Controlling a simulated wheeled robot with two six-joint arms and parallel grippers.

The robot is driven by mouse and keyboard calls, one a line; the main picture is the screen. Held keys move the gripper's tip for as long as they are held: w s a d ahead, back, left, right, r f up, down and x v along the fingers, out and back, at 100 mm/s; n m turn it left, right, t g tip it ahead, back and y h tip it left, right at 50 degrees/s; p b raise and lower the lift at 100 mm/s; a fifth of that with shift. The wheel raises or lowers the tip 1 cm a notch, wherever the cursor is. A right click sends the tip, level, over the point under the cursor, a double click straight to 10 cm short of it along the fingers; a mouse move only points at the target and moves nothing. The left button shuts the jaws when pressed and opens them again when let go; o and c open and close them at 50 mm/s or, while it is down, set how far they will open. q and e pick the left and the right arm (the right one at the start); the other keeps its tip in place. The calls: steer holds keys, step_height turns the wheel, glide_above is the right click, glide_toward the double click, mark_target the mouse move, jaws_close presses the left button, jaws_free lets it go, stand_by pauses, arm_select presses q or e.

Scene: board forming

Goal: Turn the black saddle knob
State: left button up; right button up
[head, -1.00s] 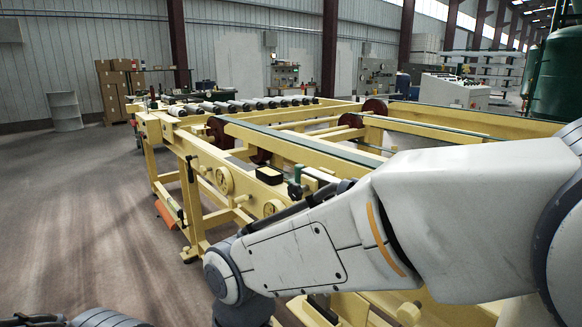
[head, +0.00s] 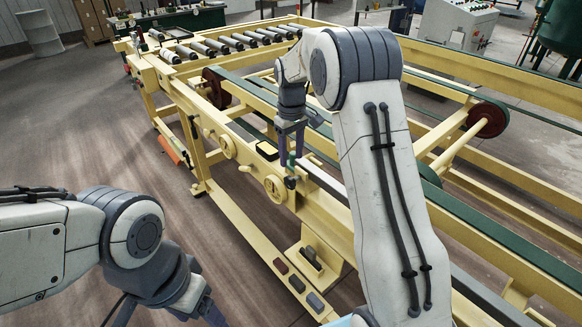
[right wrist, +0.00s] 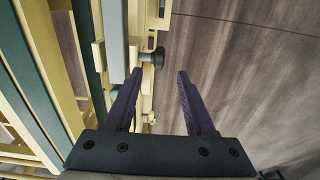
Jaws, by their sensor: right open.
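The black saddle knob (right wrist: 157,57) shows in the right wrist view on a short stem beside the pale yellow frame. In the head view a small dark knob (head: 290,182) sits on the near rail, just below a green part. My right gripper (head: 290,148) points down at this rail from above. In the right wrist view its fingers (right wrist: 159,78) are apart, with nothing between them.
The yellow machine frame (head: 330,212) fills the middle and right, with a yellow handwheel (head: 275,188) close to the knob. Rollers (head: 230,42) lie at the far end. Small dark blocks (head: 297,284) sit on a lower ledge.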

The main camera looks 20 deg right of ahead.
mark_target(292, 179)
step_height(292, 179, down, 10)
steer(key=shift+f+p, duration=0.2)
steer(key=shift+p, duration=0.55)
jaws_close()
